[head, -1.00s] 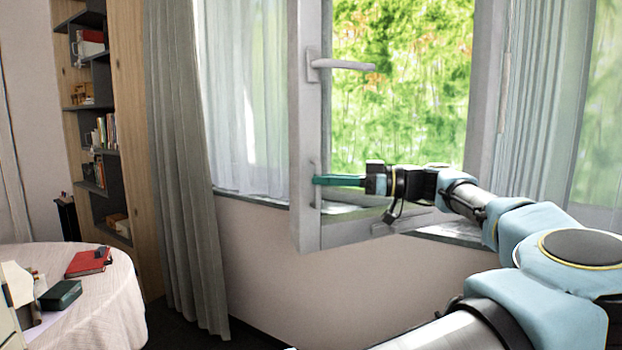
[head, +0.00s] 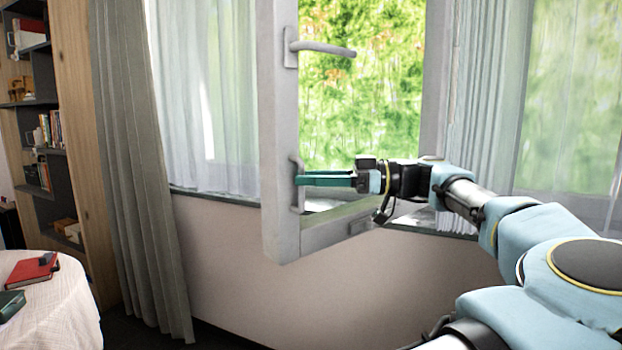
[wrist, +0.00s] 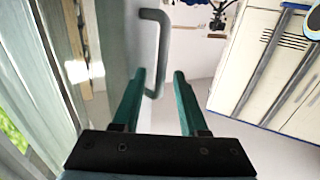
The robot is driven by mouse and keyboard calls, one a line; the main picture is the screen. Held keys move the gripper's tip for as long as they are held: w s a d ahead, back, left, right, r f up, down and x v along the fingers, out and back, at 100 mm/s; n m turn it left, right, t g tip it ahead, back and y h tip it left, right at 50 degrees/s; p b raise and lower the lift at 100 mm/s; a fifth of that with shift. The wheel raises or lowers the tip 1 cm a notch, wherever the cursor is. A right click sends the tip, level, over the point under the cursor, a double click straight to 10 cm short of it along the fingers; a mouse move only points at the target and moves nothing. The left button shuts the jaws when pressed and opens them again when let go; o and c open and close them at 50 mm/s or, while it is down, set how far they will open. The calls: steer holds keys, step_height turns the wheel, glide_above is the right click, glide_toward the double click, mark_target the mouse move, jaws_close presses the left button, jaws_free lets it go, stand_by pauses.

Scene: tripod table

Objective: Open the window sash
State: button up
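The window sash (head: 275,130) stands swung out from the wall into the room, with greenery behind its glass. A turn lever (head: 322,48) sits high on its near stile. Lower on that stile is a grey pull handle (head: 297,185), which also shows in the wrist view (wrist: 163,50). My gripper (head: 300,180) is at this pull handle. In the wrist view, the green fingers of my gripper (wrist: 158,75) are apart, and the handle's lower end lies between them in the picture. A gap shows on both sides of it. Whether either finger touches it cannot be told.
A grey curtain (head: 140,170) hangs left of the sash, beside a bookshelf (head: 45,130). A round table with a white cloth (head: 60,315) and a red book (head: 32,270) stands at lower left. Floor below the sash is mostly out of view.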

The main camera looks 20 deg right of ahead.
steer(key=b+v, duration=0.1)
steer(key=v, duration=0.9)
steer(key=shift+d, duration=0.4)
steer(key=shift+s, duration=0.15)
